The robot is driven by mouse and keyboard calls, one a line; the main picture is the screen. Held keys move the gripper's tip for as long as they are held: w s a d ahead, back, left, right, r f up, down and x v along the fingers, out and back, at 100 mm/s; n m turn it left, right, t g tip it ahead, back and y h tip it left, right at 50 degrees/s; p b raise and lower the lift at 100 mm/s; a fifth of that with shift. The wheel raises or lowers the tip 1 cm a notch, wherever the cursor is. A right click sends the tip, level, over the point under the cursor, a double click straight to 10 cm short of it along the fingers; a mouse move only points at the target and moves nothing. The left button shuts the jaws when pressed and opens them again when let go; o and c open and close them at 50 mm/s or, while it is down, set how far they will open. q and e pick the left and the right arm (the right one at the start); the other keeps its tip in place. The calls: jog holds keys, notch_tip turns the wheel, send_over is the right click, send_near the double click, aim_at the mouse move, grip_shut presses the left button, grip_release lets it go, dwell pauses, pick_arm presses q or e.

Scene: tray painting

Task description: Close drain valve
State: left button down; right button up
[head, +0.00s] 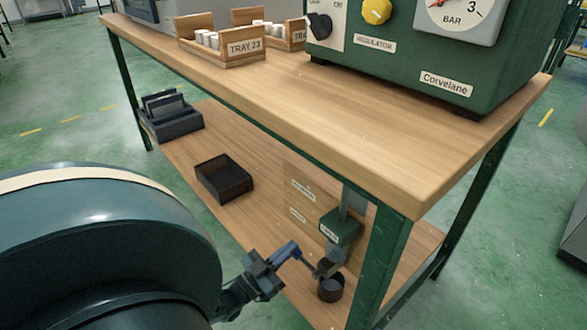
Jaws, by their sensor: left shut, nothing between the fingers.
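The drain valve (334,262) hangs below a green box with a white label (341,228), under the bench top at its near right leg. A blue bar, which looks like the valve's lever (286,250), reaches left from it and slopes. My left gripper (266,266) comes in from the lower left and is at the lever's left end. Its fingers are shut with nothing between them. I cannot tell whether they touch the lever. A dark cup (330,288) stands on the lower shelf below the valve. My right gripper is not in view.
The bench's front leg (381,262) stands right of the valve. The lower shelf (262,213) carries a dark open box (224,178) and a dark rack (171,115). A green machine (400,60) and wooden trays (228,52) stand on the bench top (330,115).

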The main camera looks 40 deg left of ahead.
pick_arm(q)
jog(key=shift+a+f+n+y, duration=0.1)
jog(key=shift+f+n+y, duration=0.5)
jog(key=shift+n, duration=0.6)
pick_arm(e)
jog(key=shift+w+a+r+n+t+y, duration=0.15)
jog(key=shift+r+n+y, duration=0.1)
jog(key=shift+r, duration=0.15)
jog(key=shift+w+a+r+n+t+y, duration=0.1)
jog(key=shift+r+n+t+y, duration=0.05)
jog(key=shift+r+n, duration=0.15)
pick_arm(q)
jog(key=shift+f, duration=0.15)
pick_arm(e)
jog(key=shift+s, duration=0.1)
